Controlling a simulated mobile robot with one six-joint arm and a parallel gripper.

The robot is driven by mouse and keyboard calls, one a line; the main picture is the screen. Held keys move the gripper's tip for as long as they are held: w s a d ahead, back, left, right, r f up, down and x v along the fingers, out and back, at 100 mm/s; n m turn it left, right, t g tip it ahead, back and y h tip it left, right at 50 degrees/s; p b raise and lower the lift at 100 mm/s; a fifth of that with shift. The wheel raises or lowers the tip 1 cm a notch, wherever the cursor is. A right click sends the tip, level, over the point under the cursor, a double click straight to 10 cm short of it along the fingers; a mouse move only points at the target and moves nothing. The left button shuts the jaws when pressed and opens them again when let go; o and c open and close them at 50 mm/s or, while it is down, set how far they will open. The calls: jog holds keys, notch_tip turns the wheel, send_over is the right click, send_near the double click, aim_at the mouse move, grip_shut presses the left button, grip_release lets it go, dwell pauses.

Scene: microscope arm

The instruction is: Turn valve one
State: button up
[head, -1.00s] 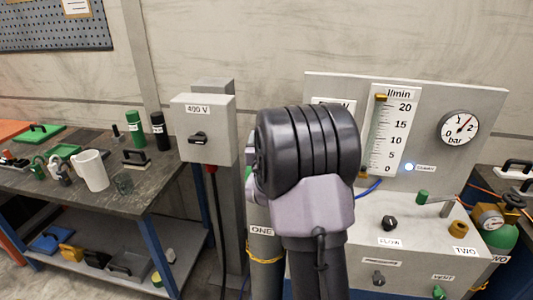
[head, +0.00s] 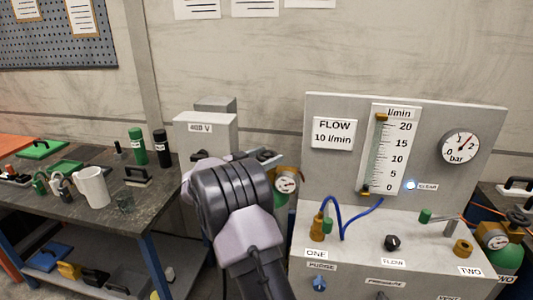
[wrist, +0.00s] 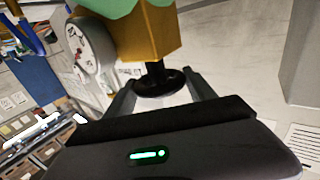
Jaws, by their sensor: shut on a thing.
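A brass valve body (wrist: 150,35) with a round black handle (wrist: 160,82) on its stem fills the top of the wrist view. My gripper (wrist: 163,97) is shut on the black handle, one finger on each side of it. A round gauge (wrist: 88,47) sits beside the brass body. In the head view the gauge (head: 287,184) and a little brass show right of my wrist. My wrist hides most of the valve and the cylinder under it there. No number on this valve can be read.
A grey panel (head: 340,175) with a flow tube (head: 381,150) and pressure dial (head: 459,146) stands right, above a console (head: 430,235). A second cylinder (head: 507,258) is at far right. A 400 V box (head: 205,135) and a cluttered bench (head: 60,215) are left.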

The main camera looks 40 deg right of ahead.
jog(key=shift+r+m+g, duration=0.2)
jog(key=shift+m+g, duration=0.3)
jog(key=shift+g, duration=0.1)
jog(key=o, duration=1.4)
jog(key=shift+d, duration=0.15)
jog(key=shift+f, duration=0.1)
jog(key=a+p, duration=0.4)
jog(key=a, duration=1.3)
jog(key=shift+s+a, duration=0.15)
jog(key=shift+a, duration=0.15)
